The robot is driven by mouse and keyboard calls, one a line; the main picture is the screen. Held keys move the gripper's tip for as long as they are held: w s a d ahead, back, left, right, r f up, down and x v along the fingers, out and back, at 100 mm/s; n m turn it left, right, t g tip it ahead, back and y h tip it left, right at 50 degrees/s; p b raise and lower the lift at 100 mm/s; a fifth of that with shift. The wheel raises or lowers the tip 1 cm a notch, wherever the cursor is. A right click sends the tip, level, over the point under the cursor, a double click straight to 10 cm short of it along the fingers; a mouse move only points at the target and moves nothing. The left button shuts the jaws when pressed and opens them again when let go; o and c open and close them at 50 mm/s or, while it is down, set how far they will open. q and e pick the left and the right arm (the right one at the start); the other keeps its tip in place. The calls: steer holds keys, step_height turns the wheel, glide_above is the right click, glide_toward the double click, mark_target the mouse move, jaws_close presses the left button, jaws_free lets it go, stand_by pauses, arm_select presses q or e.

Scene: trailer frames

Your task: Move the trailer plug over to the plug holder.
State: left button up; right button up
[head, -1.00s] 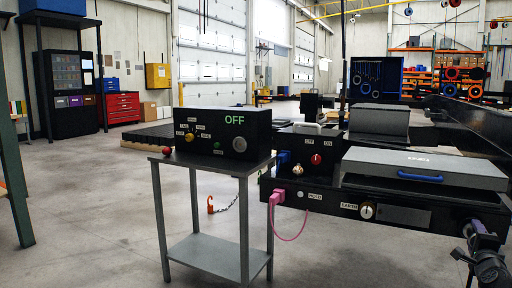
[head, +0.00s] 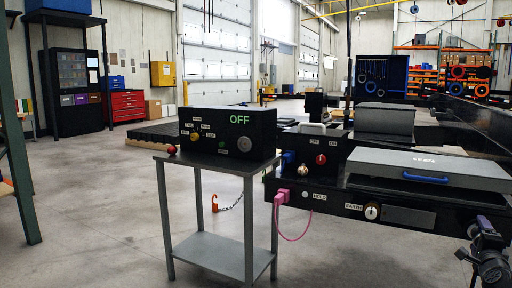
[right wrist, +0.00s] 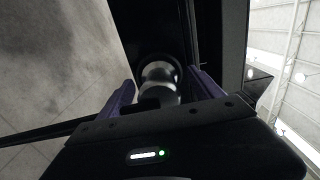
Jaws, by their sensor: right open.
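The pink trailer plug (head: 281,196) sits against a socket at the left end of the trailer's black front panel, with a pink cable looping below it. Beside it on the panel, a small round grey fitting (head: 304,196) stands left of a label reading HOLD, apparently the plug holder. My right gripper (head: 480,229) is at the lower right of the head view, well right of the plug. In the right wrist view its purple fingers (right wrist: 160,88) are open, with a shiny round metal part (right wrist: 160,72) showing between and beyond them. My left gripper is not in view.
A grey stand (head: 214,156) with a black control box (head: 228,131) reading OFF stands just left of the plug. A silver case (head: 430,166) with a blue handle lies on the trailer above the panel. Open floor (head: 100,210) lies to the left.

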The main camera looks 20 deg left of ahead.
steer(key=shift+s, duration=0.7)
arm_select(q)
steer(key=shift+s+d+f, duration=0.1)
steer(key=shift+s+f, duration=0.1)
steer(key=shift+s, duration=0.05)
arm_select(e)
steer(key=s+a, duration=0.1)
steer(key=s, duration=0.5)
steer(key=shift+s, duration=0.15)
